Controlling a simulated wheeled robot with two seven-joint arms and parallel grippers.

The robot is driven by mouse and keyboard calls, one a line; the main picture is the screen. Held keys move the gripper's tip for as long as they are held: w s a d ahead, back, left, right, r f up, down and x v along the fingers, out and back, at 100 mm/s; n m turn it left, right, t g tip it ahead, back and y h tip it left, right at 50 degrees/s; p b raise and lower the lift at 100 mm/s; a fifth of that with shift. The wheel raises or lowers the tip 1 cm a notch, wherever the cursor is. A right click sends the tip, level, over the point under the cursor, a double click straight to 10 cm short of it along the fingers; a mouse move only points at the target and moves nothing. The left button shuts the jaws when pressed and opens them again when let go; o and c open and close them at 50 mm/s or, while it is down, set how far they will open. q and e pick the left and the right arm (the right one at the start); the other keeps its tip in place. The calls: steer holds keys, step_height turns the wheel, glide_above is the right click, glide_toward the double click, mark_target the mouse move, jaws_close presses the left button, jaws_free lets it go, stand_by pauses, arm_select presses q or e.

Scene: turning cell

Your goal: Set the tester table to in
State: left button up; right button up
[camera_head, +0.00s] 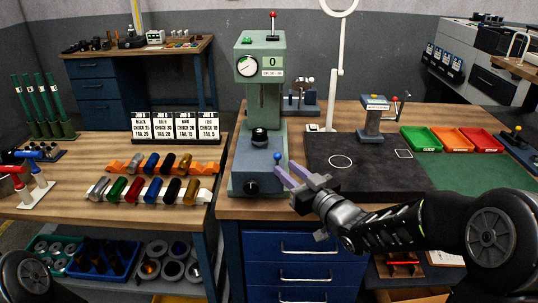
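The tester (264,105) is a green press-like machine with a dial, a display reading 0 and a red-knobbed lever on top. Its base carries a dark round piece (260,137) and a black knob (251,187) in front. A blue ball knob (277,156) shows at the right side of the base. My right gripper (284,167) reaches in from the right, its two purple fingers apart, the tips just beside and below the blue knob. I cannot tell whether they touch it. My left gripper is out of view.
Racks of coloured cylinders (150,190) and job cards (176,127) stand on the left bench. Right of the tester are a black mat (370,170), a small stand (375,118) and green, orange and red trays (452,141). Blue drawers (305,245) are below.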

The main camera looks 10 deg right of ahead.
mark_target(271, 162)
steer(key=shift+w+a+f, duration=0.15)
steer(key=shift+w+f, duration=0.05)
steer(key=shift+w, duration=0.15)
steer(key=p+x, duration=0.1)
steer(key=x, duration=0.6)
steer(key=shift+w+a+p, duration=0.1)
steer(key=shift+w+p, duration=0.1)
steer(key=shift+p, duration=0.15)
steer(key=shift+c, duration=0.3)
jaws_close()
steer(key=shift+w+r, duration=0.1)
steer(key=shift+r, duration=0.2)
